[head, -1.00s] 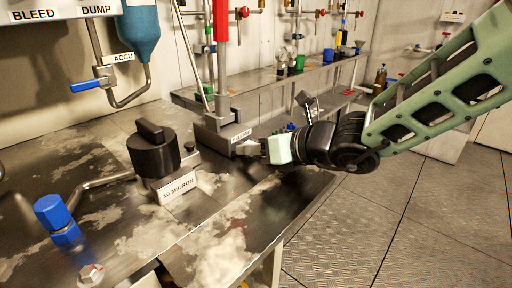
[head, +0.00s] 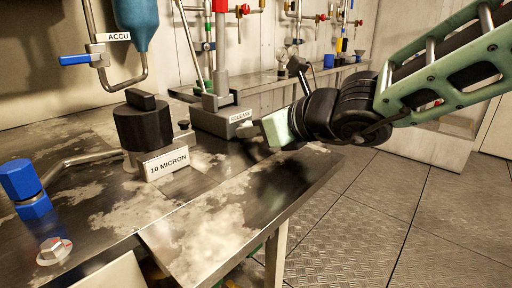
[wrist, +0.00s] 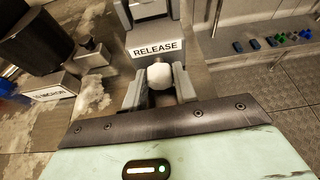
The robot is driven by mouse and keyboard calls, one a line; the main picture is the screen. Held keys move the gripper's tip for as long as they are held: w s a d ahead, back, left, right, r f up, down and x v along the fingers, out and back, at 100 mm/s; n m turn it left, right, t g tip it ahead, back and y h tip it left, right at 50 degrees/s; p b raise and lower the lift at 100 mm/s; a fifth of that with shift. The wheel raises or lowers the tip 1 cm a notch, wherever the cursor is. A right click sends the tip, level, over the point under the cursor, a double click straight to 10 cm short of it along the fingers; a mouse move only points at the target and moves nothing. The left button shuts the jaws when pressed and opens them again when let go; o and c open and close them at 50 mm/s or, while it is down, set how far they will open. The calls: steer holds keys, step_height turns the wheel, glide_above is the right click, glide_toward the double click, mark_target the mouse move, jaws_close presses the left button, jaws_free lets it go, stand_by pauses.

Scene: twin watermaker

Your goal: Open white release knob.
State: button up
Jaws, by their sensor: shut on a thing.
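The white release knob (wrist: 160,75) shows in the wrist view just below the RELEASE label (wrist: 157,50), on the front of a grey metal block. My gripper (wrist: 160,92) has one finger on each side of the knob and is shut on it. In the head view my gripper (head: 254,131) reaches in from the right to the front of the block (head: 225,121) with the RELEASE label. There the knob is mostly hidden by the gripper.
A black cylinder (head: 143,126) with a 10 MICRON label stands left on the worn metal bench (head: 205,220). A blue fitting (head: 25,188) is at far left. A red-handled upright (head: 220,60) rises behind the block. Open floor (head: 400,215) lies to the right.

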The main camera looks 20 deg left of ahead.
steer(key=shift+f+n+b, duration=0.1)
steer(key=shift+n+b, duration=0.2)
steer(key=shift+b, duration=0.6)
steer(key=shift+t, duration=0.3)
steer(key=o, duration=0.7)
steer(key=p+v, duration=0.1)
steer(key=v, duration=0.4)
steer(key=p+v, duration=0.2)
steer(key=v, duration=0.3)
steer(key=r+p+v, duration=0.1)
steer(key=v, duration=0.5)
steer(key=shift+a+p, duration=0.1)
steer(key=shift+p, duration=0.25)
steer(key=shift+s+d+r, duration=0.15)
steer(key=shift+s+d, duration=0.1)
steer(key=shift+d, duration=0.35)
